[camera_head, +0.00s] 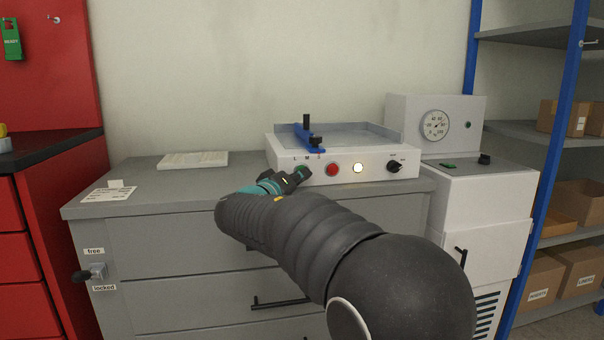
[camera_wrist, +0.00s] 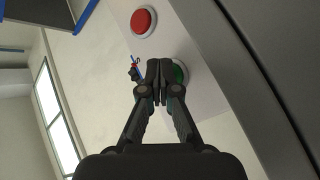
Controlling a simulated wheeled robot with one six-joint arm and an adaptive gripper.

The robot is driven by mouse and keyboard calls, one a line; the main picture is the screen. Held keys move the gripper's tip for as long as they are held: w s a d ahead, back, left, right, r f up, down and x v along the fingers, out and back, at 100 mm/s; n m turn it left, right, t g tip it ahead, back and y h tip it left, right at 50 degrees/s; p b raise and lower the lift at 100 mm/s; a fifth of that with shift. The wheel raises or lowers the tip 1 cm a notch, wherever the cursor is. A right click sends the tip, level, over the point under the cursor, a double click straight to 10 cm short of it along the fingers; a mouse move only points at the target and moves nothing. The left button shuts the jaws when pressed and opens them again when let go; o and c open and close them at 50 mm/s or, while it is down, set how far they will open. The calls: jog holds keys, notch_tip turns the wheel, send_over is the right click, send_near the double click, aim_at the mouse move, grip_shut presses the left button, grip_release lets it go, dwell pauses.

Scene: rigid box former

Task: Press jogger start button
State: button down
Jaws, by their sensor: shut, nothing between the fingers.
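The jogger (camera_head: 345,165) is a white box with a grey tray top, standing on a grey cabinet. Its front panel holds a green button (camera_head: 301,171), a red button (camera_head: 332,169), a lit whitish button (camera_head: 358,168) and a black knob (camera_head: 393,167). My gripper (camera_head: 304,174) is shut and empty, with its fingertips at the green button. In the wrist view the green button (camera_wrist: 180,74) is partly hidden behind the fingertips. I cannot tell whether they touch it. The red button (camera_wrist: 143,21) shows beyond the fingers.
A blue bar (camera_head: 308,138) with black knobs lies across the jogger tray. A paper stack (camera_head: 193,160) rests on the grey cabinet top (camera_head: 150,190). A white machine with a gauge (camera_head: 434,125) stands to the right, beside a blue-framed shelf with boxes. A red cabinet is at the left.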

dwell(0.5)
jog(key=shift+s+d+f+b, duration=0.15)
jog(key=shift+s+b, duration=0.15)
jog(key=shift+b, duration=0.3)
jog(key=shift+s+d+b, duration=0.1)
jog(key=shift+s+b, duration=0.35)
jog(key=s+b, duration=0.2)
jog(key=s+d+b, duration=0.1)
jog(key=s+b, duration=0.1)
jog(key=shift+s+d, duration=0.15)
jog(key=shift+s, duration=0.25)
